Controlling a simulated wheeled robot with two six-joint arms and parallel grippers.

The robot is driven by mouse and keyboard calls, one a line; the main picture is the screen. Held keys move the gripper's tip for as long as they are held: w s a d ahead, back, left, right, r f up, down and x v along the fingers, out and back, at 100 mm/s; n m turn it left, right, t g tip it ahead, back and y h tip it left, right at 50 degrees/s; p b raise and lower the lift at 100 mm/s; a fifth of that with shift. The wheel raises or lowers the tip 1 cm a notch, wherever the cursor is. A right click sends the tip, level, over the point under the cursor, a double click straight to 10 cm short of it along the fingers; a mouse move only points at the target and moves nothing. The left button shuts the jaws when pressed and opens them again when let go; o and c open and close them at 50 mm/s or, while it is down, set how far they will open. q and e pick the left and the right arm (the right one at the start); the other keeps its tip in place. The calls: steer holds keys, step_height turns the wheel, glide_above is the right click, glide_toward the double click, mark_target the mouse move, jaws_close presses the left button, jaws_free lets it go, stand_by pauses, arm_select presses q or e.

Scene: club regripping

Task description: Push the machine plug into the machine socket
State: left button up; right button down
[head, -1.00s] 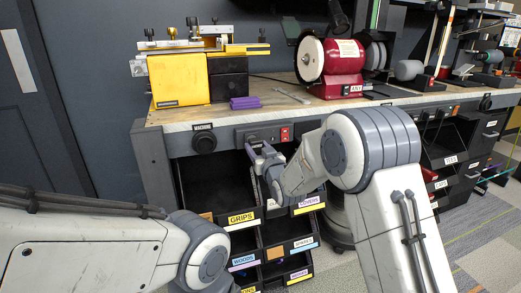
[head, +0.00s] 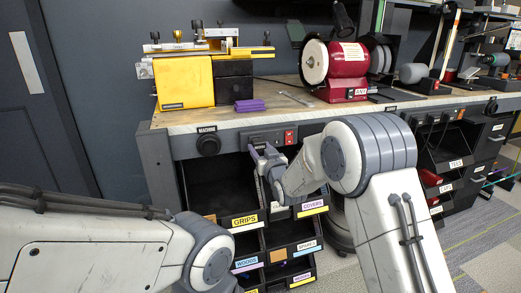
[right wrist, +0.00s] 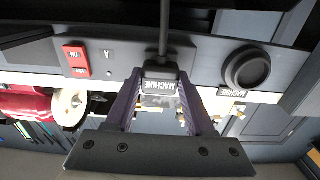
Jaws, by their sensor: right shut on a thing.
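The machine plug (right wrist: 160,85) is a dark block with a white MACHINE label and a cable, seen in the right wrist view. My right gripper (right wrist: 158,100), with purple fingers, is shut on it. In the head view the right gripper (head: 260,155) is just in front of the bench's front rail, and the plug is hard to make out there. The machine socket (head: 208,144) is a round black fitting under a MACHINE label on that rail, left of the gripper. It also shows in the right wrist view (right wrist: 247,67), apart from the plug. My left gripper is out of view.
A panel with a red switch (head: 289,137) sits on the rail near the gripper. Labelled bins (head: 245,221) stand below. The bench top (head: 225,121) carries a yellow machine (head: 185,84), a purple block (head: 249,106) and a red grinder (head: 347,70).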

steer(key=shift+b, duration=0.55)
stand_by(1.3)
steer(key=shift+w+a, duration=0.2)
steer(key=shift+w, duration=0.3)
stand_by(0.4)
steer(key=shift+c, duration=0.9)
jaws_free()
steer(key=shift+s, duration=0.1)
steer(key=v, duration=1)
steer(key=shift+p, duration=0.3)
steer(key=shift+s+d, duration=0.1)
steer(key=shift+s, duration=0.05)
